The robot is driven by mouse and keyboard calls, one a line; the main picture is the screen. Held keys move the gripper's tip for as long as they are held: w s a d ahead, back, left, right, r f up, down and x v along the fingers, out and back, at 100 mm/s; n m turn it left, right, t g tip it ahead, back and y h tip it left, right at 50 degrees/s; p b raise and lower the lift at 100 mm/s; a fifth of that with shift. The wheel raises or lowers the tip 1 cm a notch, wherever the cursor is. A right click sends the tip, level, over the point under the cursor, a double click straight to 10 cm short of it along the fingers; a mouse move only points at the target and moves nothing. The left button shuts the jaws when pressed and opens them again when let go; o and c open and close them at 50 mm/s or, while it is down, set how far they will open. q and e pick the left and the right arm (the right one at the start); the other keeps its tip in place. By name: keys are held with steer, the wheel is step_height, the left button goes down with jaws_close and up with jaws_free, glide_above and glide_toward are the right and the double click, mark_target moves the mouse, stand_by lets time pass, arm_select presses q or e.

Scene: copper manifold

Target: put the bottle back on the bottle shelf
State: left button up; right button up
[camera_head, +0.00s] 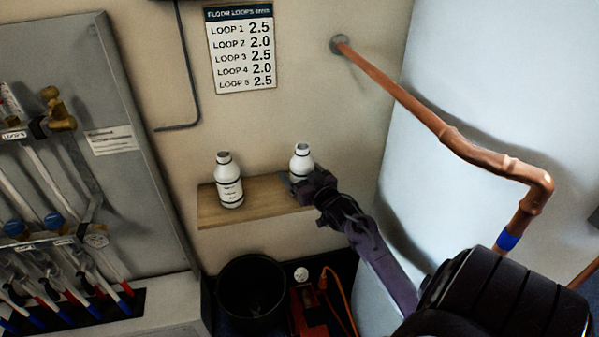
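A wooden bottle shelf (262,204) is fixed to the wall in the middle of the head view. A white bottle (229,181) with a grey cap and a printed label stands upright toward its left end. A second white bottle (301,160) is upright at the shelf's right end. My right gripper (297,186) is at this second bottle and covers its lower part, so I cannot tell whether the bottle's base touches the shelf. Its fingers are small and partly hidden, so whether they grip the bottle is unclear. My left gripper is not in view.
A grey manifold cabinet (120,90) with pipes and valves stands at left. A black bucket (252,290) and a red tool (312,312) with an orange hose are below the shelf. A copper pipe (400,92) crosses the upper right. The shelf's middle is clear.

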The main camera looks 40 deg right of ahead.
steer(key=shift+r, duration=0.1)
steer(key=shift+s, duration=0.15)
steer(key=s+a+p, duration=0.2)
steer(key=s, duration=0.9)
steer(key=s+a+f+n+g+y, duration=0.2)
steer(key=s+a+f+g+y, duration=0.15)
steer(key=a+f+g, duration=0.9)
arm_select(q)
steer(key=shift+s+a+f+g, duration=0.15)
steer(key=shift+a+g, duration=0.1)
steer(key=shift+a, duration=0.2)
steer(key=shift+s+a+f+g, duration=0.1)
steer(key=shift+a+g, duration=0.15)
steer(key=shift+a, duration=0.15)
arm_select(e)
steer(key=s+a+f+n+g, duration=0.1)
steer(key=s+a+g, duration=0.1)
steer(key=s+a, duration=0.5)
steer(key=s+a+f+n+g, duration=0.2)
steer(key=s+a, duration=0.5)
steer(key=a, duration=0.4)
steer(key=shift+s+a, duration=0.15)
steer(key=shift+a, duration=0.1)
